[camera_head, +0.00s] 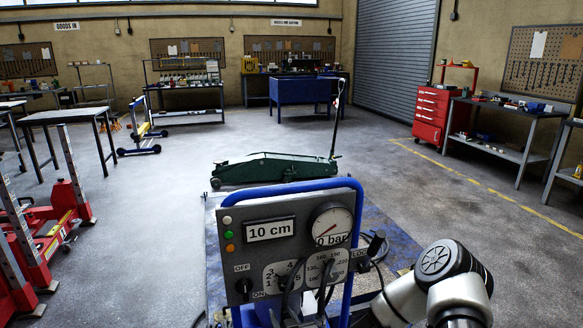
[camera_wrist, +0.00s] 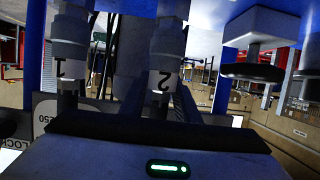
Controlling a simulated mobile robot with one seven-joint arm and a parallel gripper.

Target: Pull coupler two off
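Coupler two (camera_wrist: 165,78), a grey cylinder with a white band marked 2, stands in the middle of the wrist view, which looks upside down. Coupler one (camera_wrist: 68,68), with a band marked 1, is to its left. My gripper (camera_wrist: 162,108) reaches in from the bottom edge, its dark fingers on either side of coupler two's lower part. It is too dark to tell whether they touch it. In the head view the control panel (camera_head: 258,262) reads 10 cm and 0 bar; the couplers and my gripper are not discernible there.
The panel sits in a blue tubular frame (camera_head: 290,187). A green trolley jack (camera_head: 270,168) stands behind it. Red lifting equipment (camera_head: 45,238) is at the left. A red tool cabinet (camera_head: 432,115) and a workbench (camera_head: 510,125) stand right. Open floor (camera_head: 480,225) lies between.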

